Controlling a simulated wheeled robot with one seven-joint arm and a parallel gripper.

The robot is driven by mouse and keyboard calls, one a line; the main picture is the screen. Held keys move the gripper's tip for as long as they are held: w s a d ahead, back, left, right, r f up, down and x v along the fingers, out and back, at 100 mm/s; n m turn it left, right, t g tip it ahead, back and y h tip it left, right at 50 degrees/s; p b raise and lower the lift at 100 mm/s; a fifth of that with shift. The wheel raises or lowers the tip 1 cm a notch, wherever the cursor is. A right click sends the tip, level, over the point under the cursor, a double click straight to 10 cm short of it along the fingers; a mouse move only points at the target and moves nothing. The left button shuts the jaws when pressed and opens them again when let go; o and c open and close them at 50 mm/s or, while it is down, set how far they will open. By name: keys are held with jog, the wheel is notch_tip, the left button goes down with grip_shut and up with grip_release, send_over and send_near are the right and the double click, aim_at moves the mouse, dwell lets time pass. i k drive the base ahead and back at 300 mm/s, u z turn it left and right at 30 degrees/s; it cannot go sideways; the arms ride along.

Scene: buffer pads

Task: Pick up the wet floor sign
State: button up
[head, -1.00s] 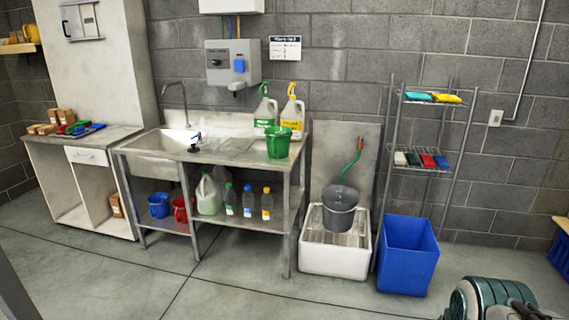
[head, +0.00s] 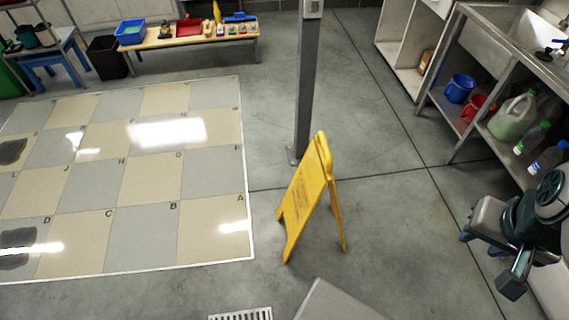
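The yellow wet floor sign (head: 306,192) stands upright on the grey floor near the middle of the head view. Its two panels are spread in an A-shape, with the wide face turned to the left. My gripper (head: 489,262) is at the right edge of the view, well to the right of the sign and apart from it. Its two dark fingertips are spread apart with nothing visible between them.
A grey post (head: 304,90) rises just behind the sign. A lettered tile mat (head: 130,185) with dark patches lies to the left. A floor drain (head: 240,314) is in front. A sink bench (head: 470,60) stands at the right, a low table (head: 190,40) at the back.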

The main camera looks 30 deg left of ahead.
aim_at(306, 188)
jog(key=u, duration=0.85)
jog(key=i, duration=0.95)
jog(key=u, duration=0.55)
